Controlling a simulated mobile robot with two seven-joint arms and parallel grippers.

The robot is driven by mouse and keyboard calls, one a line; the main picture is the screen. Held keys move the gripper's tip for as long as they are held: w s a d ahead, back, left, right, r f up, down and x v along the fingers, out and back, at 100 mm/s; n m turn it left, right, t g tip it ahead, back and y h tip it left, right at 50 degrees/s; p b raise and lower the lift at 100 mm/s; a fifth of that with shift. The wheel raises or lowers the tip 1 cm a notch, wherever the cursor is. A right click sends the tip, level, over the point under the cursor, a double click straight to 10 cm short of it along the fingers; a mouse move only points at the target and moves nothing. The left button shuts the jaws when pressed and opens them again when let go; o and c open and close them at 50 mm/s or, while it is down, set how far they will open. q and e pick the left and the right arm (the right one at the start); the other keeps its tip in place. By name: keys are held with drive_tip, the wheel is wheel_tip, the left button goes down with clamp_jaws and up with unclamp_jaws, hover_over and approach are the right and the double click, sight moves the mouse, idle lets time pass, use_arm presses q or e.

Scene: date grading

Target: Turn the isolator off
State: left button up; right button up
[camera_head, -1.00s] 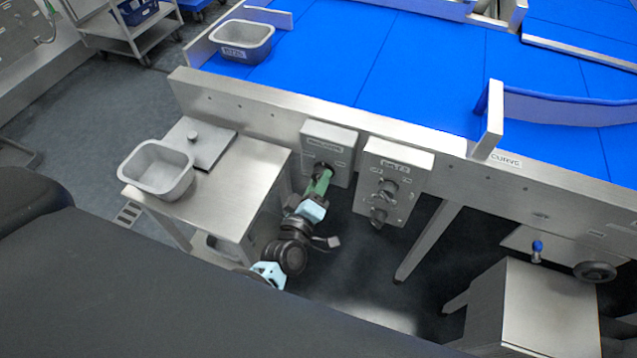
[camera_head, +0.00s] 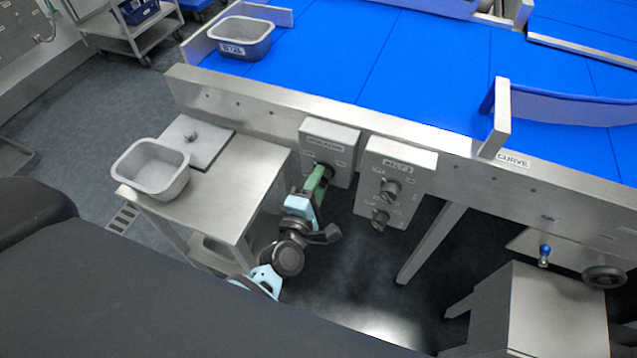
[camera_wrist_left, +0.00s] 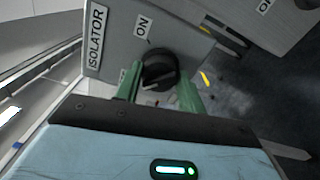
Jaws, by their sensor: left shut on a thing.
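The isolator (camera_head: 328,136) is a grey box on the conveyor's side frame, and its label shows large in the left wrist view (camera_wrist_left: 97,32). Its black rotary knob (camera_wrist_left: 158,69) has an ON mark beside it and another mark partly hidden by a finger. A pale line on the knob lies toward the lower left, away from ON. My left gripper (camera_head: 321,178) has green fingers, shut on the knob from either side in the left wrist view (camera_wrist_left: 160,90). In the head view the fingers mostly hide the knob. My right gripper is out of view.
A second grey control box (camera_head: 398,158) with two black knobs sits just right of the isolator. A steel side table (camera_head: 240,178) with a grey tub (camera_head: 152,170) stands left of my arm. A steel cabinet (camera_head: 540,310) stands at the lower right.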

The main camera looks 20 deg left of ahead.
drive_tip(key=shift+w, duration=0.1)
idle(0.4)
use_arm(q)
drive_tip(key=o, duration=1)
drive_tip(key=s, duration=0.8)
drive_tip(key=shift+a, duration=0.1)
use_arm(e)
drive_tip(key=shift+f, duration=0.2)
